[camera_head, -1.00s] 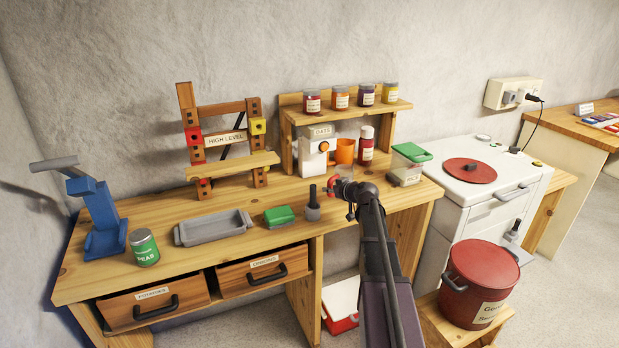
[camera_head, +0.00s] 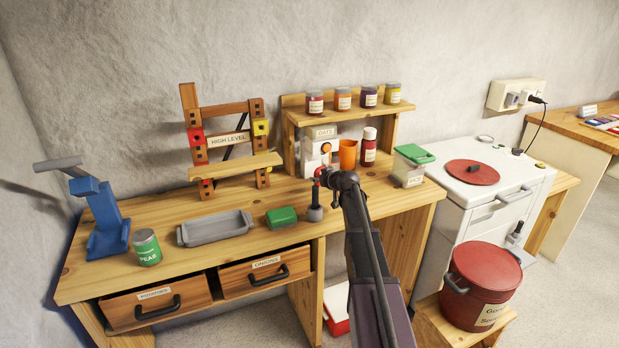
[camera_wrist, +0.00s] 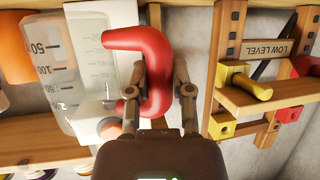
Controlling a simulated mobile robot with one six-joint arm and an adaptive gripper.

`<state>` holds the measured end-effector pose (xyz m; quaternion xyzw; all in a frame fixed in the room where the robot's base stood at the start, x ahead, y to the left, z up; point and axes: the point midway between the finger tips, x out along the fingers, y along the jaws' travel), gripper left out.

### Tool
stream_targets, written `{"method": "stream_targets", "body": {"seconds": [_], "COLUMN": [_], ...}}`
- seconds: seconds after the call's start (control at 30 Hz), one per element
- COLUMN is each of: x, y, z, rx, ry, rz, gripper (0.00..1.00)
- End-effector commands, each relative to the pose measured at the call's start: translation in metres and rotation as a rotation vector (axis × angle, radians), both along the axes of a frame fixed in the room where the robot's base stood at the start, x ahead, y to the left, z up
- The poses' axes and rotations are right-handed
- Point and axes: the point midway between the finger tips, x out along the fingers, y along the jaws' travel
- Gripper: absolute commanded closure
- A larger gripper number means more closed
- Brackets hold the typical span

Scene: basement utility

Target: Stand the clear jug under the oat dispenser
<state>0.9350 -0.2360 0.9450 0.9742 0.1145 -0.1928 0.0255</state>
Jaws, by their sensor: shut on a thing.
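The clear jug (camera_wrist: 62,85) shows in the wrist view, with dark level marks and a red handle (camera_wrist: 158,62). My gripper (camera_wrist: 161,85) is shut on this handle. In the head view only a bit of the red handle (camera_head: 317,173) shows at my gripper (camera_head: 324,180); the jug's body cannot be made out there. The white oat dispenser (camera_head: 308,160) has an orange knob and stands under the small wooden shelf. My gripper is in front of its lower part. In the wrist view the jug partly overlaps the dispenser (camera_wrist: 124,18); their gap is unclear.
An orange cup (camera_head: 347,155) and red bottle (camera_head: 369,150) stand right of the dispenser. The wooden rack (camera_head: 234,170) is to the left. The shelf (camera_head: 392,112) with several jars overhangs the dispenser.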

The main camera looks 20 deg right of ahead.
Motion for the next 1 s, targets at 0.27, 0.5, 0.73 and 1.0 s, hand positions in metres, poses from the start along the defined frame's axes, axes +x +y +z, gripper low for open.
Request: {"method": "stream_targets", "body": {"seconds": [0.27,0.5,0.73,1.0], "x": [0.029,0.05,0.049,0.049], "y": [0.005,0.011,0.01,0.01], "z": [0.0,-0.011,-0.016,-0.015], "rx": [0.0,-0.001,-0.001,-0.001], "ry": [-0.001,0.0,0.0,0.0], "rz": [0.0,-0.002,-0.002,-0.002], "gripper": [1.0,1.0,1.0,1.0]}}
